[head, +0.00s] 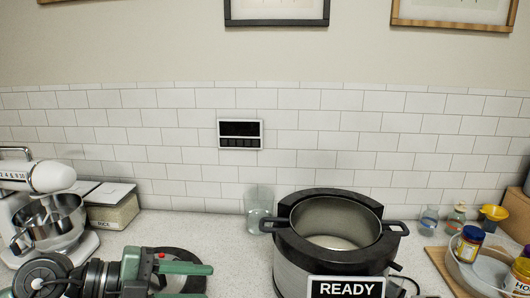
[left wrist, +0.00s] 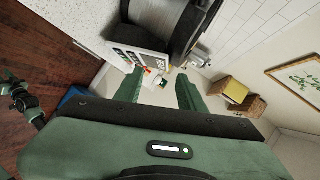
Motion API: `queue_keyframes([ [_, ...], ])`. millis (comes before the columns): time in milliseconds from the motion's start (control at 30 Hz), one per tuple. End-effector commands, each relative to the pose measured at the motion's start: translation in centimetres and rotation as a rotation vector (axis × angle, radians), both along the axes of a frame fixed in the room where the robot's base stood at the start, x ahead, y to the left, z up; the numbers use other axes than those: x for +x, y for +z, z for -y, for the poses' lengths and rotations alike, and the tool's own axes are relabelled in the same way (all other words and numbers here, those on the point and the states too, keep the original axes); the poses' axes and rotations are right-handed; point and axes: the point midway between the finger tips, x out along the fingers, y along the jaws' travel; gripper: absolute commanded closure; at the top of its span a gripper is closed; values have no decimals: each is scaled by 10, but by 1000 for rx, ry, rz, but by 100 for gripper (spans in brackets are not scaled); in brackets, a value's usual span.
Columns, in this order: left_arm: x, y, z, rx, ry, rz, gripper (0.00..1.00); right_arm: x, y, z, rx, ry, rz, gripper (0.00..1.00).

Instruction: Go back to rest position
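My left gripper (head: 190,281) is low at the left of the head view, above the counter and left of the large pot cooker. Its green fingers are apart with nothing held between them. In the left wrist view the two fingers (left wrist: 160,88) are also spread with an empty gap. My right gripper does not show in the head view.
A dark-rimmed cooker (head: 280,255) with a READY sign (head: 346,288) stands right of my left gripper. A white mixer (head: 50,178) is at the left. A glass (head: 258,212) stands behind. A bowl with jars (head: 488,270) is at the right. Some counter (head: 215,233) is bare.

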Motion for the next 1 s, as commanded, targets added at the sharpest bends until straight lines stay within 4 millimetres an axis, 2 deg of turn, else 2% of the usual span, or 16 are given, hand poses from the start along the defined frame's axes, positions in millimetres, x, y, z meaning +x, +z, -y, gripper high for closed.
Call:
queue_keyframes([
  [33, -5, 15, 21, -150, -7, 30, 60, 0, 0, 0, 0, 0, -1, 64],
  [67, -6, 27, 29, -248, 3, 53, 60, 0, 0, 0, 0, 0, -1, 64],
  [100, -6, 44, 35, -378, 34, 81, 60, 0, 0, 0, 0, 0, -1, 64],
  [167, -1, 66, 34, -562, 114, 109, 60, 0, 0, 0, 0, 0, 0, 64],
  [200, 5, 77, 28, -674, 186, 118, 60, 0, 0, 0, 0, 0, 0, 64],
  [267, 16, 85, 10, -822, 324, 117, 60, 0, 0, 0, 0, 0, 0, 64],
  [367, 35, 72, -33, -1001, 611, 65, 60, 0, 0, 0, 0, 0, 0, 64],
  [467, 46, 23, -79, -1079, 943, -54, 60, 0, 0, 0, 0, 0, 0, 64],
  [500, 45, -4, -94, -1078, 1073, -117, 60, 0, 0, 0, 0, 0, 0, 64],
  [567, 38, -46, -111, -1048, 1248, -220, 60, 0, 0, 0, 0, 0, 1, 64],
  [633, 22, -95, -124, -984, 1422, -352, 60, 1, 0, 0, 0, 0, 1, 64],
  [700, -3, -143, -129, -893, 1567, -492, 60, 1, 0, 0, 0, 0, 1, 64],
  [800, -43, -197, -127, -744, 1709, -682, 60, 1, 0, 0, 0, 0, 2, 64],
  [900, -82, -234, -119, -609, 1787, -841, 60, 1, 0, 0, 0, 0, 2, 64],
  [1000, -117, -259, -109, -489, 1827, -973, 60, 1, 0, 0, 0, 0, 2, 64],
])
